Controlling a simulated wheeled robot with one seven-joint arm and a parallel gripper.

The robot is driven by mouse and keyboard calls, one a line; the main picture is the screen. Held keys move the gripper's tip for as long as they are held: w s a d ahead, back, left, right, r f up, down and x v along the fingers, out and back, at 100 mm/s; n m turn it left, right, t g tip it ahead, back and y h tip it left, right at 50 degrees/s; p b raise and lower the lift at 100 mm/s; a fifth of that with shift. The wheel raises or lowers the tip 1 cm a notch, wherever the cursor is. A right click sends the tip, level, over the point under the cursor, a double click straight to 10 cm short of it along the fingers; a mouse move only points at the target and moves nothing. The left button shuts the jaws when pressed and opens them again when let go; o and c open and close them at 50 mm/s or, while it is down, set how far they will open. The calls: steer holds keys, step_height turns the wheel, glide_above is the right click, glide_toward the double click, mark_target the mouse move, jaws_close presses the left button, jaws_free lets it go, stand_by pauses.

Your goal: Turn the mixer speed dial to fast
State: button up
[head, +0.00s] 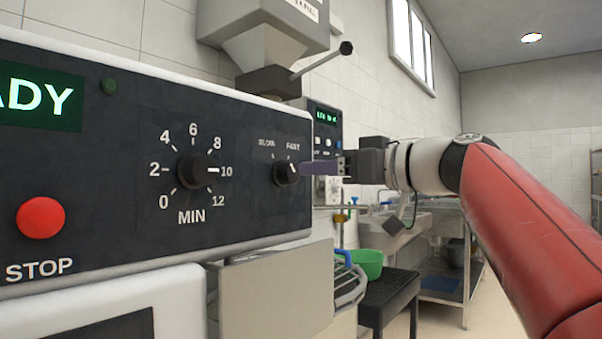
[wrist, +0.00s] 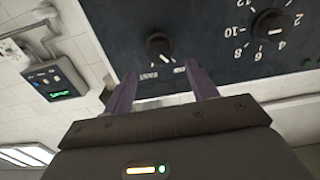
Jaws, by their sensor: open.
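The mixer speed dial (head: 287,174) is a small black knob with a white pointer mark at the right end of the dark control panel (head: 110,190). SLOW and FAST are printed above it. In the head view its pointer leans up and right, near FAST. In the wrist view, turned upside down, the dial (wrist: 159,45) has its pointer between the two labels, so its exact setting is unclear. My gripper (head: 304,168) is just right of the dial, facing the panel. In the wrist view its purple fingers (wrist: 157,72) are open and empty, with the dial ahead between them.
A larger minute dial (head: 197,171) and a red STOP button (head: 41,217) lie left on the panel. A grey hopper with a lever (head: 322,60) stands behind. A green bowl (head: 367,263) and a dark stand (head: 390,298) are below my gripper.

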mark_target(294, 170)
steer(key=x, duration=0.5)
steer(key=shift+w+a+p, duration=0.25)
steer(key=shift+p, duration=0.15)
steer(key=c, duration=1)
